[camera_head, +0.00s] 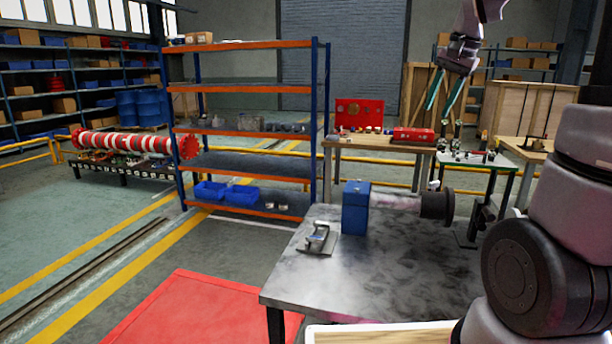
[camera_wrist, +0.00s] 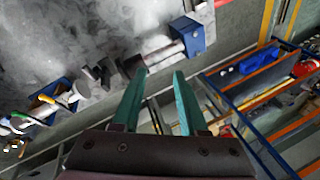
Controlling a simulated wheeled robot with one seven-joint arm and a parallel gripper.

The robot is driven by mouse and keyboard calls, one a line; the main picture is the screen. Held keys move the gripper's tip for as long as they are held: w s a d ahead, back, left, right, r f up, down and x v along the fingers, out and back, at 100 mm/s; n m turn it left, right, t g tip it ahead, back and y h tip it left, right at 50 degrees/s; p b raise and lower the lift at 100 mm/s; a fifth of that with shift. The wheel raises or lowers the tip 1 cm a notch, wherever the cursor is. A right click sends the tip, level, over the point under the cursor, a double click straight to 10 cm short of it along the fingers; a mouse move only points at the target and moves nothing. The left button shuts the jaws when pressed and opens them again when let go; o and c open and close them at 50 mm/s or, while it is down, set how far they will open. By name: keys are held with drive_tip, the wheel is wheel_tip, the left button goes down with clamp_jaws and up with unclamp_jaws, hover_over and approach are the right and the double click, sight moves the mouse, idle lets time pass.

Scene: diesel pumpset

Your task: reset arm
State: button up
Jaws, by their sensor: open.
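My gripper (camera_head: 445,95) is raised at the upper right of the head view, its two long green fingers pointing down and apart with nothing between them. In the wrist view, my gripper (camera_wrist: 160,100) shows at bottom centre, open and empty. It is well above the grey metal table (camera_head: 390,262) and apart from everything on it. On the table stand a blue block (camera_head: 355,207) with a pale cylinder (camera_head: 396,201) and a dark round end (camera_head: 437,206). A small metal part on a plate (camera_head: 318,240) lies to the left.
A blue and orange shelf rack (camera_head: 252,132) with blue bins (camera_head: 226,192) stands behind left. A wooden workbench (camera_head: 380,143) with red boxes (camera_head: 360,114) stands behind the table. A red floor panel (camera_head: 195,310) lies in front. The table's front middle is bare.

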drive_tip(key=s+a+n+t, duration=0.1)
drive_tip(key=s+a, duration=0.3)
drive_tip(key=s, duration=0.6)
drive_tip(key=s+a+n+t, duration=0.2)
drive_tip(key=s+a+n, duration=0.1)
drive_tip(key=s, duration=0.7)
drive_tip(key=shift+a+t, duration=0.3)
drive_tip(key=shift+a, duration=0.05)
drive_tip(key=shift+w+r, duration=0.1)
drive_tip(key=m+g+h, duration=0.2)
drive_tip(key=m+g, duration=0.5)
drive_tip(key=m, duration=0.1)
hover_over(434, 187)
wheel_tip(434, 187, down, 16)
drive_tip(key=f, duration=1)
drive_tip(key=shift+w+d+f, duration=0.15)
drive_tip(key=shift+w+f, duration=0.1)
drive_tip(key=shift+w, duration=0.15)
